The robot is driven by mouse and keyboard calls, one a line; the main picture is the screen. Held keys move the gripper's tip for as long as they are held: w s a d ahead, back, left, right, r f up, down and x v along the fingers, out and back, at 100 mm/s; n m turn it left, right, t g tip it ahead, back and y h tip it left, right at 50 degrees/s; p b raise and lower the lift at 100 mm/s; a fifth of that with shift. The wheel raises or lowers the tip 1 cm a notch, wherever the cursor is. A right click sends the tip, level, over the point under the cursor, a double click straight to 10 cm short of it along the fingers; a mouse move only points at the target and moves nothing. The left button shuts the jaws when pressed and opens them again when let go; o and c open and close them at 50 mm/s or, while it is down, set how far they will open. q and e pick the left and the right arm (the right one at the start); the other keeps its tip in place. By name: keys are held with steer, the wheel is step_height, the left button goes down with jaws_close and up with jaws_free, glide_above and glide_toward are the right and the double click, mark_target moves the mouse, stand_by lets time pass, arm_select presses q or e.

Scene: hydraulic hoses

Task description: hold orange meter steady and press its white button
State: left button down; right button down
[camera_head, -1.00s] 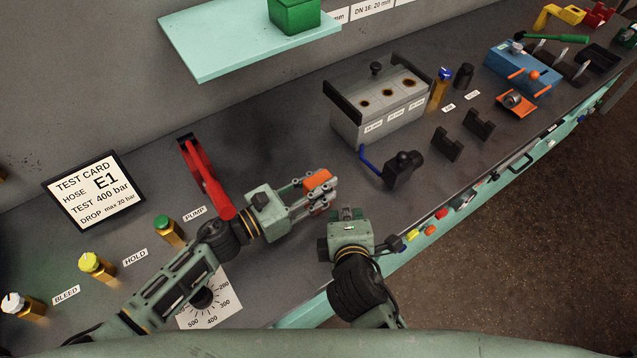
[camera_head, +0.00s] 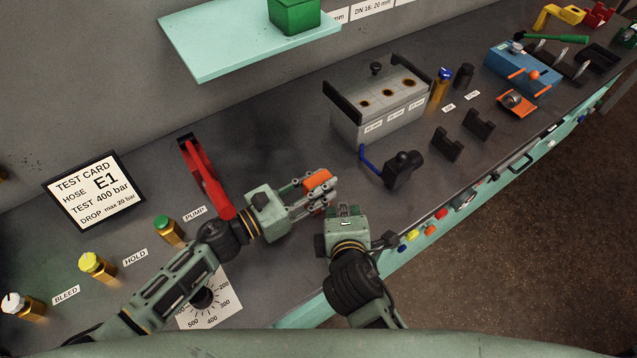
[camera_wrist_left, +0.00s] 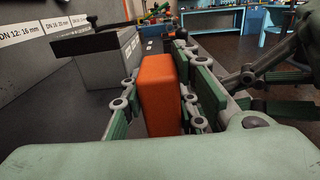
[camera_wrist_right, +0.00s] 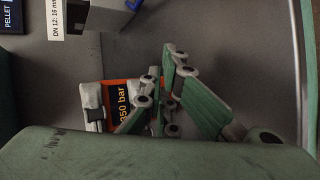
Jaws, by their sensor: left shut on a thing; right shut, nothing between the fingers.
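The orange meter (camera_head: 317,179) is held above the bench between the fingers of my left gripper (camera_head: 319,190). In the left wrist view, the meter (camera_wrist_left: 160,92) stands as an orange block with a finger on each side. The right wrist view shows its dark display (camera_wrist_right: 123,100) reading "350 bar", partly covered by my right fingers. My right gripper (camera_wrist_right: 162,82) is shut and empty, its tips close to the meter's face; I cannot tell whether they touch. In the head view, my right gripper's fingers are mostly hidden. I cannot make out the white button.
A red pump lever (camera_head: 206,180) stands just behind my left gripper. A grey block with holes (camera_head: 378,108) and a black fitting with a blue handle (camera_head: 402,168) lie to the right. Coloured buttons (camera_head: 428,229) line the bench's front edge. A pressure dial (camera_head: 215,300) lies below my left arm.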

steer(key=shift+w+a, duration=0.1)
steer(key=shift+w, duration=0.05)
stand_by(0.5)
steer(key=shift+w+a, duration=0.2)
steer(key=shift+w, duration=0.05)
steer(key=shift+s, duration=0.1)
steer(key=shift+s+d, duration=0.3)
stand_by(0.4)
steer(key=shift+s+d, duration=0.55)
steer(key=shift+s, duration=0.3)
steer(key=shift+s+d, duration=0.6)
steer(key=shift+s, duration=0.2)
steer(key=shift+s+d, duration=0.55)
steer(key=shift+s, duration=0.3)
